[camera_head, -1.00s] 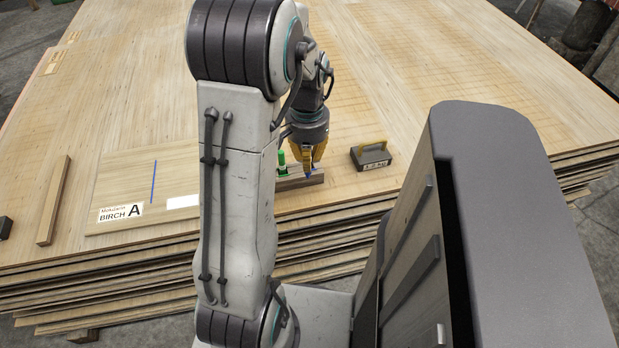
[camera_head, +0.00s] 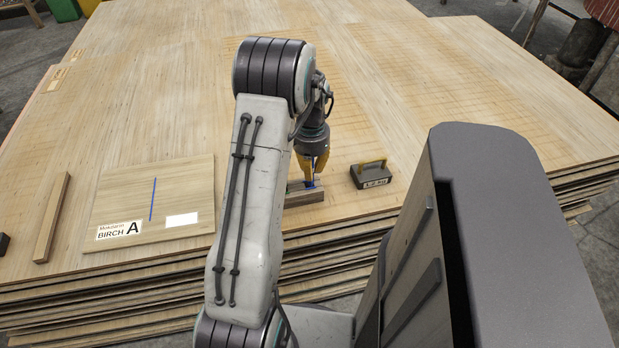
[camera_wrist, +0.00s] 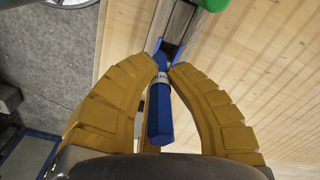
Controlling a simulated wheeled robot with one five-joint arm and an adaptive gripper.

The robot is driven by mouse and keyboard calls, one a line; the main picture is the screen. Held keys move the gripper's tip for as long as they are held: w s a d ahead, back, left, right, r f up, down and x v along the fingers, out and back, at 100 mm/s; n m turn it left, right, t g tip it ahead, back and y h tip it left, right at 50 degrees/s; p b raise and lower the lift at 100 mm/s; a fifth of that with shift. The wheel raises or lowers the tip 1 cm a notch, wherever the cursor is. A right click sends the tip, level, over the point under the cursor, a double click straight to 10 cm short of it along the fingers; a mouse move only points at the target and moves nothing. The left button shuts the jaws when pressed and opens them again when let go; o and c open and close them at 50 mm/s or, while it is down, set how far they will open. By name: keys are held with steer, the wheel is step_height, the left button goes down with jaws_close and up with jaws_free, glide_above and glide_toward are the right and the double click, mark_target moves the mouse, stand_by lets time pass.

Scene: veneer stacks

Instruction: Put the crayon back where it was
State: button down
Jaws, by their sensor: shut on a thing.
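My gripper (camera_head: 314,176) is shut on the blue crayon (camera_head: 310,184), low over a small wooden block on the panel stack. The wrist view shows the crayon (camera_wrist: 160,115) between both yellow fingers (camera_wrist: 166,72), with a pale label band around it. Its far end points at the wooden block (camera_wrist: 180,22), where a dark blue patch shows. I cannot tell whether the crayon touches the block. In the head view the block (camera_head: 308,198) lies near the stack's front edge, its left part hidden by my arm. A green thing (camera_wrist: 212,4) sits beside the block.
A dark weight with a yellow handle (camera_head: 371,176) stands right of the block. Left of my arm lies a sample board (camera_head: 120,200) marked BIRCH A, with a blue line. A wooden batten (camera_head: 52,216) lies farther left. The stack behind is clear.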

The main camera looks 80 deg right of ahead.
steer(key=shift+w+d+f, duration=0.1)
steer(key=shift+d+f, duration=0.15)
steer(key=shift+f, duration=0.95)
steer(key=shift+w+d+f, duration=0.1)
steer(key=shift+d+f, duration=0.1)
steer(key=shift+f, duration=0.95)
steer(key=shift+f+b, duration=0.15)
steer(key=shift+b, duration=0.2)
steer(key=c, duration=1.3)
jaws_free()
step_height(320, 180, up, 12)
steer(key=shift+a+r+p, duration=0.1)
steer(key=shift+r+p, duration=0.1)
steer(key=shift+p, duration=0.7)
